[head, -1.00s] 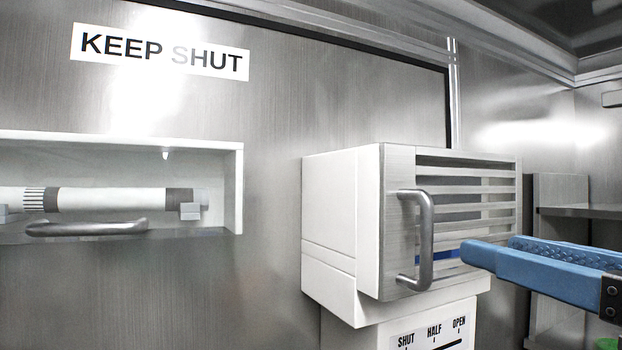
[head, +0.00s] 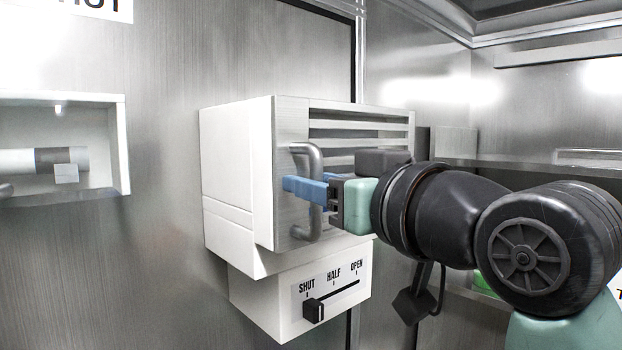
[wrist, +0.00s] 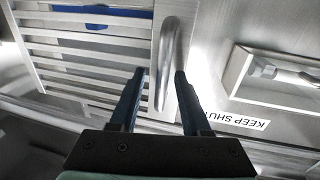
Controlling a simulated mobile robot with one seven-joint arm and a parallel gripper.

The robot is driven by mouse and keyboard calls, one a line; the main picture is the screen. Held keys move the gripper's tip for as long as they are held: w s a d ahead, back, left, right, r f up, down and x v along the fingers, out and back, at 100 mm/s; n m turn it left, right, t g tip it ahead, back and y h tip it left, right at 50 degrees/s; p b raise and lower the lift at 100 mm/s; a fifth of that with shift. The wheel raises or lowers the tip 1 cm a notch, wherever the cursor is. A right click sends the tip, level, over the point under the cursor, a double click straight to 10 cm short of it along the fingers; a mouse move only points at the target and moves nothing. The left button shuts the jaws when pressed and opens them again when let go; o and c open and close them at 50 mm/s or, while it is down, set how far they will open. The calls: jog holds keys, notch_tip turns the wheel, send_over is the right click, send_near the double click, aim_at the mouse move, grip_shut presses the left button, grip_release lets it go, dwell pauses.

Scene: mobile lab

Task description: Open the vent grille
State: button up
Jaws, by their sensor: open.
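The vent grille (head: 365,126) is a slatted metal front on a white box on the wall, and it looks closed. Its upright grey bar handle (head: 314,226) is on the grille's left edge. The grille slats (wrist: 75,48) and handle (wrist: 169,38) also show in the wrist view. My gripper (head: 308,189) is open at the handle's middle. In the wrist view its blue fingertips (wrist: 159,74) stand one on each side of the handle bar. I cannot tell whether either finger touches it. My wrist hides part of the grille's lower right.
Below the grille, a white panel (head: 345,275) is marked SHUT, HALF and OPEN, with its black slider knob (head: 314,311) near SHUT. A white wall niche (head: 122,150) holding a tube is at left. Shelves (head: 540,170) stand at right. Bare wall lies between niche and box.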

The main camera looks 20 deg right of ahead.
jog(key=shift+w+a, duration=0.1)
jog(key=shift+a, duration=0.1)
jog(key=shift+d, duration=0.1)
grip_shut()
dwell(1.2)
